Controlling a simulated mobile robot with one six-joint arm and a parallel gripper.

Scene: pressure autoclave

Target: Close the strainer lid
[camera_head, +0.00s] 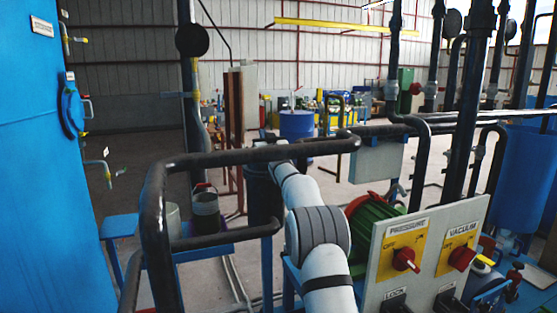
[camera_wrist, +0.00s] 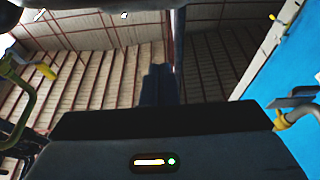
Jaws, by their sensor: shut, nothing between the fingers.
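I cannot pick out the strainer lid with certainty in either view. A dark upright cylinder (camera_head: 264,195) stands behind the black pipe, partly covered by my pale arm; I cannot tell whether it is the strainer. In the wrist view my gripper (camera_wrist: 160,74) points away from the camera, its dark fingers together with nothing seen between them. In the head view my arm reaches forward to the black pipe, and the fingers are not clear there. No contact with a lid shows.
The blue tank (camera_head: 45,190) with a round blue hatch (camera_head: 72,107) stands at left. A panel with red PRESSURE and VACUUM knobs (camera_head: 425,250) is at right. A dark bucket (camera_head: 205,207) stands left of the cylinder.

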